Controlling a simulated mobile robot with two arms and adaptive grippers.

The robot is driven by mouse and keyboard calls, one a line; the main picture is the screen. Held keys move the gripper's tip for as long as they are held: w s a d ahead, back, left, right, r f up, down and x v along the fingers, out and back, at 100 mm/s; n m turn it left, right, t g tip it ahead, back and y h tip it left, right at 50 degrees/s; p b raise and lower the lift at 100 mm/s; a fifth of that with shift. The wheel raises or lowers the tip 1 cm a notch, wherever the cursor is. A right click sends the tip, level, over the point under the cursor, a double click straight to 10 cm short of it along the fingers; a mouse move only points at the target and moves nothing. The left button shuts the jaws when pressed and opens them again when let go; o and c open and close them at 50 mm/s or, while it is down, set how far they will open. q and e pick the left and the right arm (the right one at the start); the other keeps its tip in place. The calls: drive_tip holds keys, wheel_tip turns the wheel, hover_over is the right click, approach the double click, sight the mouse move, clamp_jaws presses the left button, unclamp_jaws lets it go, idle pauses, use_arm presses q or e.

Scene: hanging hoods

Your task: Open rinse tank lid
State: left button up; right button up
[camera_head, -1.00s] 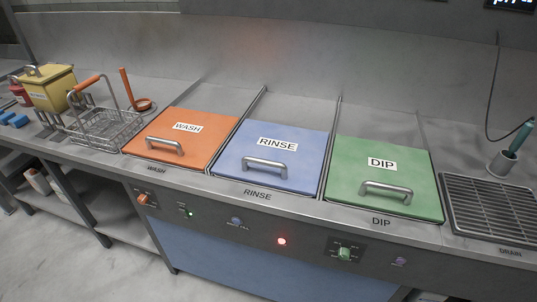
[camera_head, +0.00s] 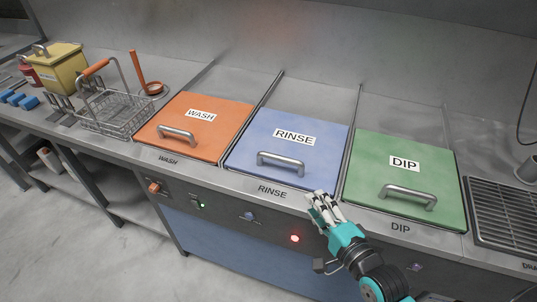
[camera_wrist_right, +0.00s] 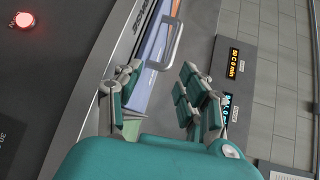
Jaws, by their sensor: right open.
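The blue rinse lid (camera_head: 290,144) lies flat and shut in the counter, between the orange wash lid (camera_head: 192,126) and the green dip lid (camera_head: 405,178). Its silver bar handle (camera_head: 281,162) is near the front edge and also shows in the right wrist view (camera_wrist_right: 172,48), beyond the fingers. My right gripper (camera_head: 322,206) is at the counter's front edge, below and right of the rinse handle, apart from it. It is open and empty, its fingers spread in the right wrist view (camera_wrist_right: 155,90). My left gripper is not in view.
A wire basket (camera_head: 113,110) with an orange grip stands left of the wash lid, with a yellow bin (camera_head: 62,70) behind it. A drain grate (camera_head: 505,213) is at the right. The front panel has knobs and a red light (camera_head: 295,238).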

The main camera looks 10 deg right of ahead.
sight(284, 162)
drive_tip(key=shift+m, duration=0.5)
drive_tip(key=r+x, duration=0.1)
drive_tip(key=x, duration=0.4)
drive_tip(key=r+p+x, duration=0.1)
drive_tip(key=x, duration=0.5)
drive_tip(key=r+x, duration=0.1)
drive_tip(key=x, duration=0.5)
drive_tip(key=shift+w+a+f+p, duration=0.1)
drive_tip(key=shift+w+a+p, duration=0.1)
drive_tip(key=shift+w+p, duration=0.2)
drive_tip(key=shift+s, duration=0.1)
clamp_jaws()
drive_tip(key=shift+f, duration=0.1)
